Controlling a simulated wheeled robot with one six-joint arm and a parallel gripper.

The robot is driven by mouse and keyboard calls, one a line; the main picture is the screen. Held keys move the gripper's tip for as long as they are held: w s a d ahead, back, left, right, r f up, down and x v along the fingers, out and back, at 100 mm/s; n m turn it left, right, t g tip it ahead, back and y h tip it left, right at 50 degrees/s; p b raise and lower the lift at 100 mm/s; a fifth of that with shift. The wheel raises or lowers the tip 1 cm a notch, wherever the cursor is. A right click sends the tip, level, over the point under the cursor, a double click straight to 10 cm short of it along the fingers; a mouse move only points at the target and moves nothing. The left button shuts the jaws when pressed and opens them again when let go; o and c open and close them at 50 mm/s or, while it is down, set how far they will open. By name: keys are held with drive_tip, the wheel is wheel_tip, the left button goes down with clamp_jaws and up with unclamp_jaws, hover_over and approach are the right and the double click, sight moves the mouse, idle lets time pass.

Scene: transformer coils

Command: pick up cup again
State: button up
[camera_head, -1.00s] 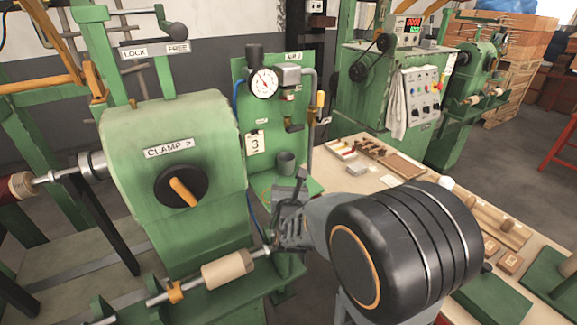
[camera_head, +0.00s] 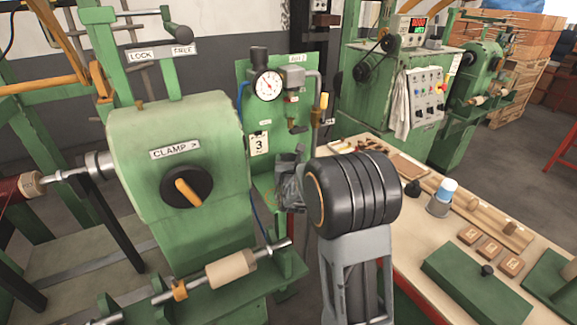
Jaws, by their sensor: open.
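My gripper (camera_head: 291,160) is in front of the green panel with the gauge, over the small green shelf (camera_head: 266,189). It is open. The dark grey cup that stood on this shelf is now hidden or nearly hidden behind my gripper. I cannot tell whether the jaws are around the cup or only in front of it.
The green clamp machine (camera_head: 180,140) stands close on the left, with a shaft and roller (camera_head: 231,269) below. The gauge (camera_head: 268,85) and pipe (camera_head: 318,95) are just above my gripper.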

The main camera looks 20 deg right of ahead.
drive_tip(key=shift+x, duration=0.9)
drive_tip(key=c, duration=0.7)
drive_tip(key=shift+o, duration=0.2)
drive_tip(key=shift+a+r, duration=0.1)
drive_tip(key=shift+r, duration=0.05)
